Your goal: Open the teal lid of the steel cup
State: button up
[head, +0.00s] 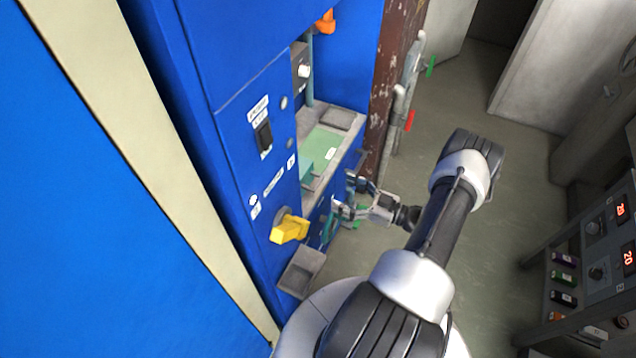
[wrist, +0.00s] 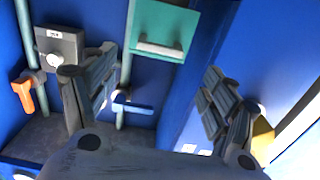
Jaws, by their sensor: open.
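My gripper (head: 347,192) is open and empty at the front of the blue cabinet, below the recess. In the wrist view my gripper (wrist: 158,68) shows its two fingers spread wide, with nothing between the tips. A teal panel with a pale bar handle (wrist: 160,28) lies beyond the fingers at the top. A pale green panel with a white bar (head: 322,143) shows in the recess in the head view; I cannot tell whether either is the cup's lid. No steel cup can be made out clearly.
A yellow handle (head: 289,229) sticks out of the cabinet front, above a grey tray (head: 301,268). An orange valve handle (wrist: 24,92), a grey box with a white knob (wrist: 58,48) and a blue handle (wrist: 132,107) are near the fingers. Open floor (head: 440,100) lies right.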

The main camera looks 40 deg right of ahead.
aim_at(306, 177)
jog(key=b+x, duration=0.1)
jog(key=x, duration=0.8)
jog(key=shift+c, duration=0.4)
